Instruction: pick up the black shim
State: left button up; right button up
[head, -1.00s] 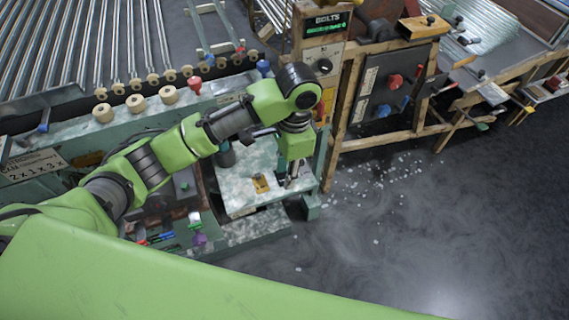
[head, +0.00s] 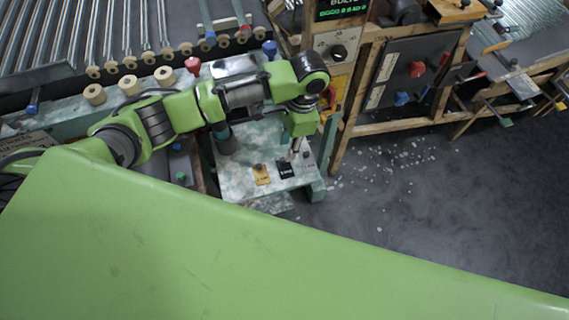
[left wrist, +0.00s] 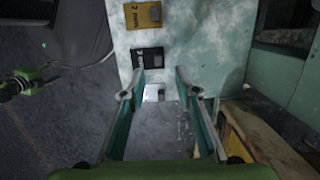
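The black shim (head: 285,170) lies flat on the pale mottled platform (head: 236,185), right of a yellow shim (head: 262,175) in the head view. In the left wrist view the black shim (left wrist: 151,58) lies just beyond the fingertips, with the yellow shim (left wrist: 143,15) farther off. My left gripper (head: 296,145) is over the platform's far right part, apart from the black shim. In the wrist view its two fingers (left wrist: 159,74) stand wide apart. A small pale piece (left wrist: 154,92) shows between them, and nothing is gripped. My right gripper is in neither view.
A wooden-framed panel (head: 408,70) with red and blue knobs stands right of the platform. A bolts display unit (head: 338,45) stands behind it. Rollers and wooden spools (head: 165,76) lie at the back left. The dark floor at right holds only scattered pale bits.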

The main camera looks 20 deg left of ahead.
aim_at(283, 158)
pick_arm(q)
jog(key=shift+s+a+f+p, duration=0.15)
jog(key=shift+f, duration=0.3)
jog(key=shift+s+a+f+p, duration=0.15)
jog(key=shift+f, duration=0.3)
jog(key=shift+s+a+f, duration=0.1)
jog(key=shift+a+f, duration=0.05)
jog(key=shift+f, duration=0.5)
jog(key=shift+s+a+f, duration=0.1)
jog(key=shift+f, duration=0.9)
grip_shut()
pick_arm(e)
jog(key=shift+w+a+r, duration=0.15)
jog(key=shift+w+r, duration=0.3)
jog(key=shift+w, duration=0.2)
